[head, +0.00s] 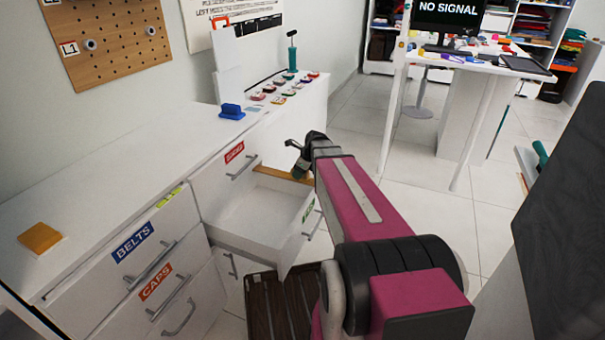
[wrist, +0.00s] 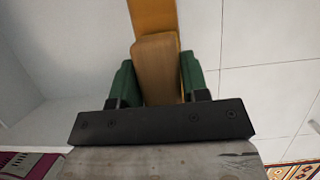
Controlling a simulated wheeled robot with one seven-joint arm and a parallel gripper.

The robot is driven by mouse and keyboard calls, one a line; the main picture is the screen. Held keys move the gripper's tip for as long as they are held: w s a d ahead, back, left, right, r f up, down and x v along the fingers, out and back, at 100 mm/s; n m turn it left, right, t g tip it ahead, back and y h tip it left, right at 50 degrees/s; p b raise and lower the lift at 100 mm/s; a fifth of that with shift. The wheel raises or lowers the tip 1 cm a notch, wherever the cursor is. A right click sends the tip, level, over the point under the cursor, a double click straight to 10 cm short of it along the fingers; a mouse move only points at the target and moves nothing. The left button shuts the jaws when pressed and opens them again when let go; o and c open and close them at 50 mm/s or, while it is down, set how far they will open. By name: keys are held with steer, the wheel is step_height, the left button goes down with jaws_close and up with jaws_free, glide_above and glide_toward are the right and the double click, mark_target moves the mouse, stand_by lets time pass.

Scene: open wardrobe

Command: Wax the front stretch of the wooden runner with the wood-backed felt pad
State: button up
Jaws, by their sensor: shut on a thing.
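My gripper (head: 299,168) is at the far side wall of an open white drawer (head: 245,215) in the head view. In the wrist view, the green fingers of my gripper (wrist: 157,85) are shut on the wood-backed felt pad (wrist: 157,65), one on each side. Its wooden back shows; the felt face is hidden. The wooden runner (wrist: 152,14) is an orange-brown strip just beyond the pad, in line with it.
A yellow-orange block (head: 40,238) and a blue object (head: 232,111) sit on the white countertop (head: 130,165). Small coloured items and a teal-handled tool (head: 292,55) stand farther back. A dark slatted piece (head: 272,305) is below the drawer. Tiled floor is open to the right.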

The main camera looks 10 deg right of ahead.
mark_target(309, 172)
steer(key=shift+w+a, duration=0.95)
steer(key=shift+a, duration=0.3)
steer(key=shift+w+a, duration=0.9)
steer(key=shift+a, duration=0.35)
steer(key=shift+w+a, duration=0.95)
steer(key=shift+a, duration=0.3)
steer(key=shift+s+d+f, duration=0.1)
steer(key=shift+s+d, duration=1.15)
steer(key=shift+d, duration=0.45)
steer(key=shift+s+d+r, duration=0.1)
steer(key=shift+s+d, duration=1.2)
steer(key=shift+d, duration=0.45)
steer(key=shift+s+d+f, duration=0.1)
steer(key=shift+s+d, duration=1.15)
steer(key=shift+d, duration=0.45)
steer(key=shift+w+a, duration=1.25)
steer(key=shift+a, duration=0.45)
steer(key=shift+w+a, duration=1.3)
steer(key=shift+a, duration=0.45)
steer(key=shift+w+a, duration=1.25)
steer(key=shift+a, duration=0.45)
steer(key=shift+s+d, duration=1.2)
steer(key=shift+d, duration=0.45)
steer(key=shift+s+d, duration=1.25)
steer(key=shift+d, duration=0.4)
steer(key=shift+s+d, duration=1.2)
steer(key=shift+d, duration=0.45)
